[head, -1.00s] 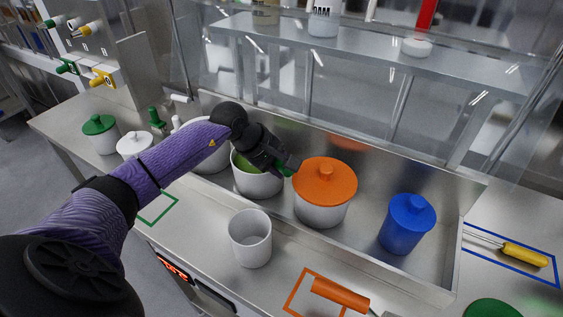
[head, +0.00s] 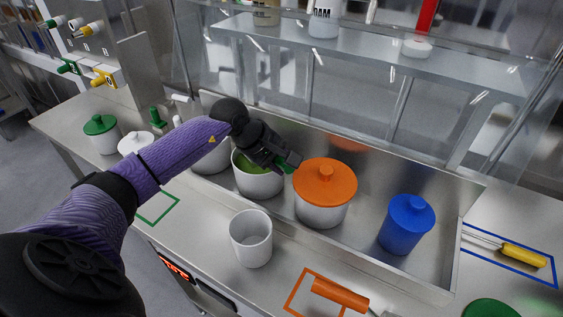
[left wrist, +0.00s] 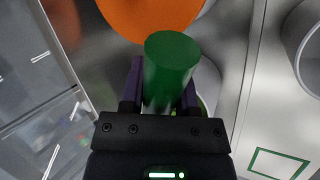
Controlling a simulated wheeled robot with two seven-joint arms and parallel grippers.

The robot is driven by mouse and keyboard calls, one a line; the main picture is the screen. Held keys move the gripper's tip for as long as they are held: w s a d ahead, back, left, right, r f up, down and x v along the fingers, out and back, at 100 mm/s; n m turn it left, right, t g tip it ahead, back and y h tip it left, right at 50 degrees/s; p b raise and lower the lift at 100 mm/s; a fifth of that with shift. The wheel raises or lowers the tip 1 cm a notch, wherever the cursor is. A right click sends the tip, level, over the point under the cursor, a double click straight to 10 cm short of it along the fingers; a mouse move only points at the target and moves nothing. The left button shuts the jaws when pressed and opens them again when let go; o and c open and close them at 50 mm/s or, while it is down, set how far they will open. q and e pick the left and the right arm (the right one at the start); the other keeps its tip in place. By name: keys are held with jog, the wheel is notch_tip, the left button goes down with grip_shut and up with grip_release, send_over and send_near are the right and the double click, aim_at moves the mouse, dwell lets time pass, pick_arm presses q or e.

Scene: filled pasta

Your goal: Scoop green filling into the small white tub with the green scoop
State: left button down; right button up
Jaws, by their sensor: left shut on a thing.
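My left gripper (head: 285,162) is shut on the green scoop, whose thick green handle (left wrist: 171,65) fills the middle of the left wrist view. The gripper is over the open white container with green filling (head: 258,182). The scoop's lower end is hidden behind the gripper and by the container, so I cannot tell whether it holds filling. The small white tub (head: 251,241) stands open and upright on the counter, in front of that container. Its inside looks empty. It also shows at the right edge of the left wrist view (left wrist: 306,45). My right gripper is not in view.
A white container with an orange lid (head: 325,195) stands right of the filling, then a blue lidded container (head: 407,224). An orange-handled tool (head: 340,294) lies at the front, and a yellow-handled one (head: 524,255) at the right. A glass guard and shelf (head: 400,72) rise behind.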

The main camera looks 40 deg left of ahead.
pick_arm(q)
notch_tip(320, 180, up, 9)
jog(key=p, duration=0.4)
jog(key=shift+p, duration=0.4)
